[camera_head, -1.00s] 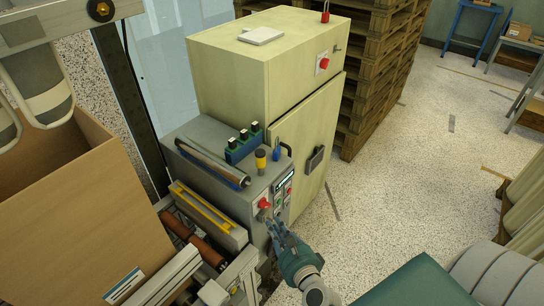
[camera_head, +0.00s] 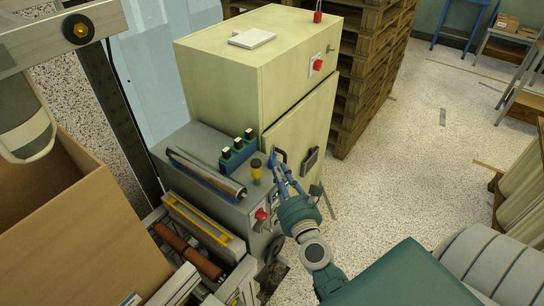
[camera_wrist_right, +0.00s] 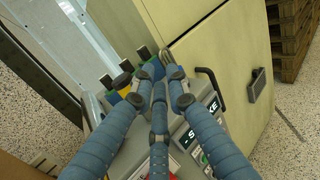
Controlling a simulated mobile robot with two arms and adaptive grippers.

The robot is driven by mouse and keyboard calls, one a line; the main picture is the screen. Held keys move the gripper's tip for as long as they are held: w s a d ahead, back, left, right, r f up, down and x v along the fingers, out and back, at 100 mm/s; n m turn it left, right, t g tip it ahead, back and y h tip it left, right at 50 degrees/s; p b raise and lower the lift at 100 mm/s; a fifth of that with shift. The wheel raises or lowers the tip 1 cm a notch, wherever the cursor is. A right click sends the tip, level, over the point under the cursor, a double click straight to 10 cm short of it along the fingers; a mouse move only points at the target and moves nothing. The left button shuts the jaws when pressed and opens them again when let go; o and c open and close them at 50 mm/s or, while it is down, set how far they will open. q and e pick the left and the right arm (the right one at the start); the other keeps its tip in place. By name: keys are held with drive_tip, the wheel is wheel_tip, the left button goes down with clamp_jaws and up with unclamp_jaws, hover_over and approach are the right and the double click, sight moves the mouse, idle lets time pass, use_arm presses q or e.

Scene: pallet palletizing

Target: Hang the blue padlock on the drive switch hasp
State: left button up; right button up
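The blue padlock (camera_head: 272,160) stands on top of the grey control box, just right of the yellow-and-black button. My right gripper (camera_head: 282,172) is at the padlock, its blue fingers pointing down around it. In the right wrist view, the fingertips (camera_wrist_right: 161,76) come close together around the padlock, and a grey shackle (camera_wrist_right: 169,56) shows beyond them. The fingers hide most of the body, so I cannot tell whether they grip it. The red drive switch (camera_head: 262,214) is on the box's front panel, below the padlock; its hasp is not clear. My left gripper is out of view.
A cream cabinet (camera_head: 225,85) with a black handle stands behind the box. A dark hooked bar (camera_wrist_right: 207,75) is close right of my fingers. Green blocks with buttons (camera_head: 237,150) and a roller are to the left. A cardboard box (camera_head: 75,235) fills the lower left.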

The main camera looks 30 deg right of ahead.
sight(272, 159)
drive_tip(key=shift+x, duration=0.75)
drive_tip(key=x, duration=0.2)
drive_tip(key=f+p+x, duration=0.1)
drive_tip(key=x, duration=0.1)
drive_tip(key=shift+w, duration=0.3)
drive_tip(key=shift+w+d+f, duration=0.1)
drive_tip(key=shift+w, duration=0.25)
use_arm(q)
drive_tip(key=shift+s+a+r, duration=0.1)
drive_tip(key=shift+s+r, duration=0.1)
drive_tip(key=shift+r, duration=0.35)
use_arm(e)
clamp_jaws()
